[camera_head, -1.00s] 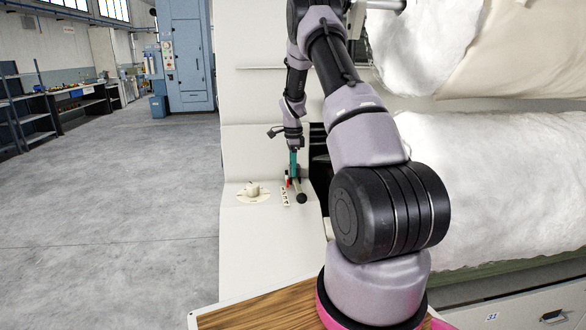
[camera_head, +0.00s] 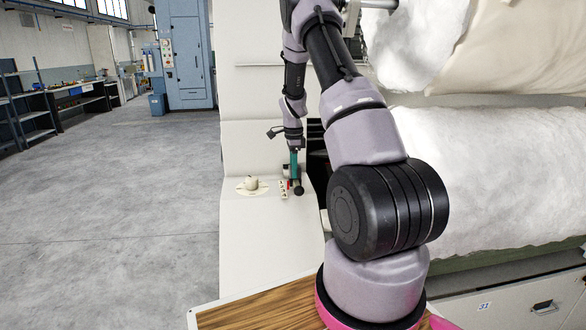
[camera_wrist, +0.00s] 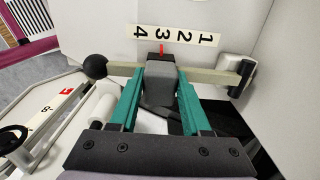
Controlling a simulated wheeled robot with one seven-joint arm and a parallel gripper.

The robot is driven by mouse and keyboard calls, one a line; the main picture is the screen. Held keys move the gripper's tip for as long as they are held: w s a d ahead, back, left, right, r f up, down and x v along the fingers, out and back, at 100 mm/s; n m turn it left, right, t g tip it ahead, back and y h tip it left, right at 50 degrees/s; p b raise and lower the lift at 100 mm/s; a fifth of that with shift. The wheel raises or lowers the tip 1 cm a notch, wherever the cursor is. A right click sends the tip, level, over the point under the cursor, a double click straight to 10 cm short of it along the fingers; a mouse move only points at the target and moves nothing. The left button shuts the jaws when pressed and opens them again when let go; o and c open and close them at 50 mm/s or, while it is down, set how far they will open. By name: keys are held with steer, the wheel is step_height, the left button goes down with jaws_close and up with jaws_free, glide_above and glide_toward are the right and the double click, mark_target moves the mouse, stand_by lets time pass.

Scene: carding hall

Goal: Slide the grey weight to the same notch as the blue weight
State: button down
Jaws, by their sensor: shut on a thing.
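The grey weight (camera_wrist: 160,84) sits on a pale beam (camera_wrist: 205,75) in the wrist view, with a red pointer at its top by the 3 of the number strip (camera_wrist: 172,35). My gripper (camera_wrist: 160,76) has its teal fingers on either side of the weight, shut on it. In the head view my gripper (camera_head: 294,178) reaches down at the machine's pale ledge; the weight is too small to make out there. I see no blue weight in either view.
A black ball (camera_wrist: 95,66) ends the beam on the left, a bracket (camera_wrist: 241,75) on the right. A second scale with a round handle (camera_wrist: 12,138) lies lower left. A cream knob (camera_head: 251,183) stands beside the beam. White fibre rolls (camera_head: 480,190) fill the right.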

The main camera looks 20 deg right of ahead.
steer(key=shift+c, duration=1.8)
jaws_free()
steer(key=shift+r, duration=0.15)
step_height(320, 180, up, 11)
steer(key=shift+f, duration=0.2)
steer(key=s+a+r+n+t, duration=0.1)
steer(key=s+a+r+n, duration=0.1)
steer(key=s+a+r, duration=0.3)
steer(key=s+a+r+n+t+y, duration=0.1)
steer(key=s+r+n, duration=0.2)
steer(key=r, duration=0.4)
steer(key=s+a+r+n+t, duration=0.1)
steer(key=s+a+r+n, duration=0.1)
steer(key=s+a+r, duration=0.3)
steer(key=s+a+r+n+t, duration=0.1)
steer(key=s+a+r+n, duration=0.1)
steer(key=s, duration=0.5)
steer(key=s+a+r+n+t, duration=0.1)
steer(key=s+a+n, duration=0.1)
steer(key=s+n, duration=0.2)
steer(key=s+a+r+n+t+y, duration=0.1)
steer(key=s+n, duration=0.3)
steer(key=s, duration=0.5)
steer(key=shift+s+a+r+t, duration=0.3)
steer(key=shift+a+r+t, duration=0.25)
steer(key=shift+r, duration=0.3)
